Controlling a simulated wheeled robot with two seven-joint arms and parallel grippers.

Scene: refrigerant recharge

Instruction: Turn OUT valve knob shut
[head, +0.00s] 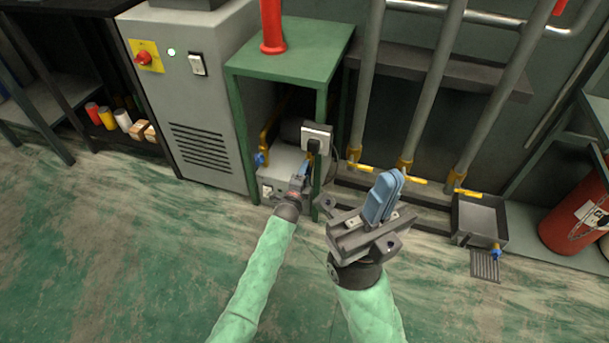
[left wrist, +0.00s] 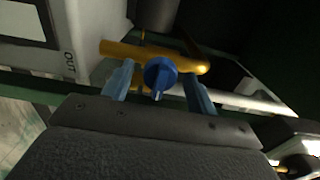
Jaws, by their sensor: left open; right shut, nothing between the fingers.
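The blue OUT valve knob (left wrist: 160,73) sits on a yellow pipe (left wrist: 120,49) in the left wrist view, beside a grey panel marked OUT (left wrist: 70,66). A pale mark shows at the knob's lower edge. My left gripper (left wrist: 157,84) is open, with one blue finger on each side of the knob; I cannot tell whether they touch it. In the head view my left gripper (head: 303,172) is at the grey machine (head: 282,163) under the green table, and it hides the OUT knob. My right gripper (head: 383,196) is shut and empty, raised to the right.
A second blue knob (head: 260,158) is on the machine's left side. A green table leg (head: 322,110) and a socket box with a black plug (head: 316,138) stand close to my left gripper. Grey pipes (head: 436,90) rise behind my right gripper. A red cylinder (head: 577,215) stands far right.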

